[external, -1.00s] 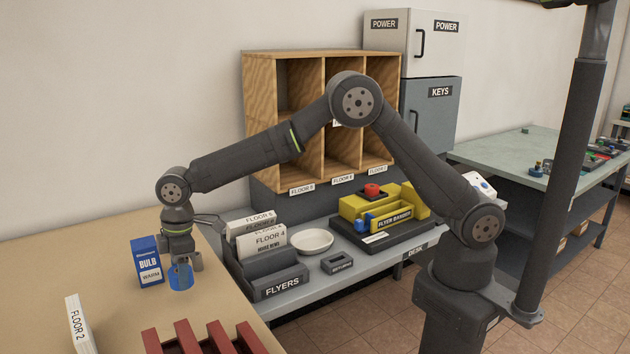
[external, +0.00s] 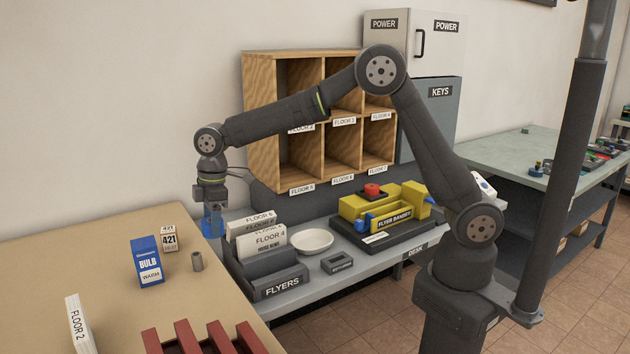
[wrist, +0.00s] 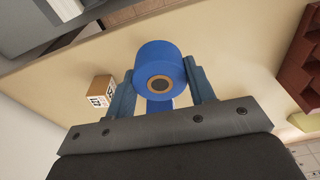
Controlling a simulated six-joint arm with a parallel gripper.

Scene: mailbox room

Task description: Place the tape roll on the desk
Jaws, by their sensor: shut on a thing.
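The blue tape roll (wrist: 160,62) is held between the two fingers of my gripper (wrist: 160,88) in the wrist view. In the external view the roll (external: 212,222) hangs at the fingertips of my gripper (external: 212,208), by the tan table's far right edge, left of the flyer holder. The grey desk (external: 318,279) carries a DESK label on its front edge and stands right of the tan table. Part of the roll is hidden by the fingers in the external view.
A flyer holder (external: 272,283), white bowl (external: 312,241), small dark tray (external: 337,263) and yellow flyer bander (external: 385,212) stand on the desk. A wooden sorter (external: 262,110) rises behind.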

